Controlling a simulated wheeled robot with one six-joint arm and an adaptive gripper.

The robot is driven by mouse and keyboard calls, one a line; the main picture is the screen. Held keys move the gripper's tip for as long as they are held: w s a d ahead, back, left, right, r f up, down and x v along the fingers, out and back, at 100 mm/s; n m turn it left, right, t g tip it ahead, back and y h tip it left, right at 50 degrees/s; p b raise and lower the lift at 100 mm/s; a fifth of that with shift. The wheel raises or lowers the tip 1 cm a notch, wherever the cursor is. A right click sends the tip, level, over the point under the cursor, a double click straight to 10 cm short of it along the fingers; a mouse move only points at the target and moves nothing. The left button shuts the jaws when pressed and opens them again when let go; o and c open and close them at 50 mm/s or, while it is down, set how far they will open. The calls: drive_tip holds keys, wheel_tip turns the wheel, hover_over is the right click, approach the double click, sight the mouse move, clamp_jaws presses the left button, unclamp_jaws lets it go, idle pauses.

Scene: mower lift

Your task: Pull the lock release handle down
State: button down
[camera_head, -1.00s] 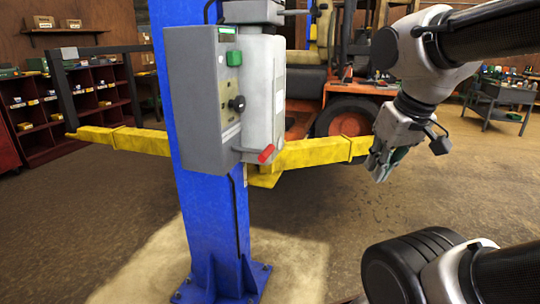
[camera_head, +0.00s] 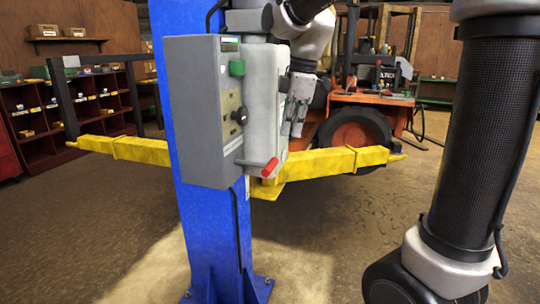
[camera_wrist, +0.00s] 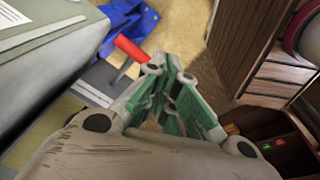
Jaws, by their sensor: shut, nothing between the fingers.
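The lock release handle is a lever with a red grip (camera_head: 270,167) at the lower edge of the pale housing (camera_head: 263,105) beside the grey control box. My gripper (camera_head: 292,130) hangs fingers-down at the right side of that housing, above and to the right of the red grip. In the wrist view the red grip (camera_wrist: 131,48) shows just left of my gripper's fingertips (camera_wrist: 170,62), with its metal stem running down-left. The fingers are shut and hold nothing. They appear apart from the grip, though the exact depth gap is hard to tell.
A grey control box (camera_head: 195,115) with a green button and black knob is on the blue lift post (camera_head: 215,235). Yellow lift arms (camera_head: 335,162) reach out to both sides at about handle height. An orange vehicle (camera_head: 360,110) stands behind. The floor around the post looks clear.

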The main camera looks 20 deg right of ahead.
sight(270, 165)
drive_tip(key=w+r+n, duration=0.1)
drive_tip(key=n, duration=0.3)
drive_tip(key=w+a+r+n, duration=0.1)
drive_tip(key=n, duration=0.3)
drive_tip(key=w+r+n, duration=0.1)
drive_tip(key=r+n, duration=0.1)
drive_tip(key=n, duration=0.3)
drive_tip(key=shift+w+a, duration=0.1)
drive_tip(key=shift+a, duration=0.25)
drive_tip(key=shift+f, duration=0.1)
drive_tip(key=f, duration=0.4)
drive_tip(key=w+a+f, duration=0.1)
drive_tip(key=f, duration=0.4)
drive_tip(key=a+f, duration=0.1)
drive_tip(key=f, duration=0.3)
drive_tip(key=shift+w+a+f, duration=0.1)
drive_tip(key=shift+w+f, duration=0.2)
drive_tip(key=shift+f, duration=0.05)
